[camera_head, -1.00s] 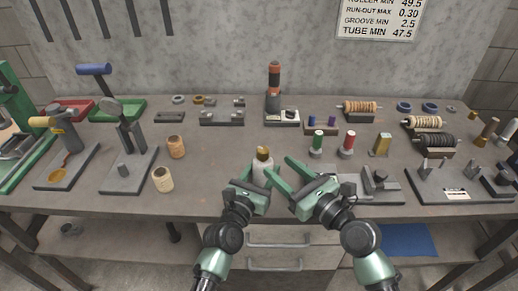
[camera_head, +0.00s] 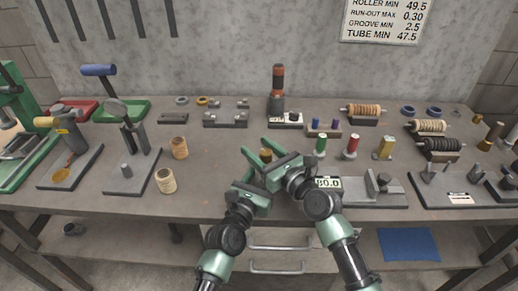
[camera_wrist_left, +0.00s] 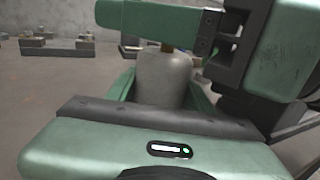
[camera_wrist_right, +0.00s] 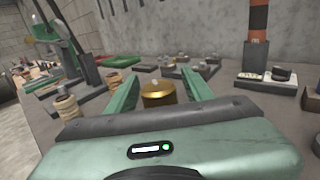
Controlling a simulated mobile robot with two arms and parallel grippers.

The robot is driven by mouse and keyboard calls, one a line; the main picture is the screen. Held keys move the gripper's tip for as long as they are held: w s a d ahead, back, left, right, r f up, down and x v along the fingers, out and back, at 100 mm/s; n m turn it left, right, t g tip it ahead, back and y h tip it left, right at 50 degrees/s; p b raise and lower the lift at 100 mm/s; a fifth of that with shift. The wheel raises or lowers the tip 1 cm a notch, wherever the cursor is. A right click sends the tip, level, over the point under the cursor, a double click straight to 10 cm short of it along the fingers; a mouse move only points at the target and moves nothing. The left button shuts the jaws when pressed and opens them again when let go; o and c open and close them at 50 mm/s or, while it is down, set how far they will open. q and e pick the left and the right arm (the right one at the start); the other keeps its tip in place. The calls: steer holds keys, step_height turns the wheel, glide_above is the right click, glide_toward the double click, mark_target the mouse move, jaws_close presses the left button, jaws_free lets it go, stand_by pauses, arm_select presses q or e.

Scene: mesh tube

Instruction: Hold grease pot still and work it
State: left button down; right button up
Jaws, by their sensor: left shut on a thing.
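The grease pot (camera_wrist_left: 165,78) has a pale grey body and a brass top. In the left wrist view its body stands between the fingers of my left gripper (camera_wrist_left: 163,92), which is shut on it. The brass top (camera_wrist_right: 158,93) shows in the right wrist view between the fingers of my right gripper (camera_wrist_right: 158,90). These fingers are spread, with visible room beside the top. In the head view the brass top (camera_head: 266,155) peeks out between the green fingers, and my right gripper hides most of the pot's body. The pot looks upright on the bench.
A small "80.0" readout (camera_head: 328,183) and a grey fixture (camera_head: 375,188) stand just right of my right gripper. Green and red spools (camera_head: 320,146) stand beyond it. Pale rollers (camera_head: 166,181) stand to the left. The bench (camera_head: 222,165) is clear between them and the pot.

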jaws_close()
steer(key=shift+a+r+h, duration=0.1)
steer(key=shift+h, duration=0.2)
steer(key=shift+d+m+t+h, duration=0.2)
steer(key=shift+m+t+h, duration=0.5)
steer(key=shift+m+h, duration=0.1)
steer(key=shift+w, duration=0.1)
steer(key=shift+o, duration=0.6)
jaws_free()
steer(key=shift+d, duration=0.1)
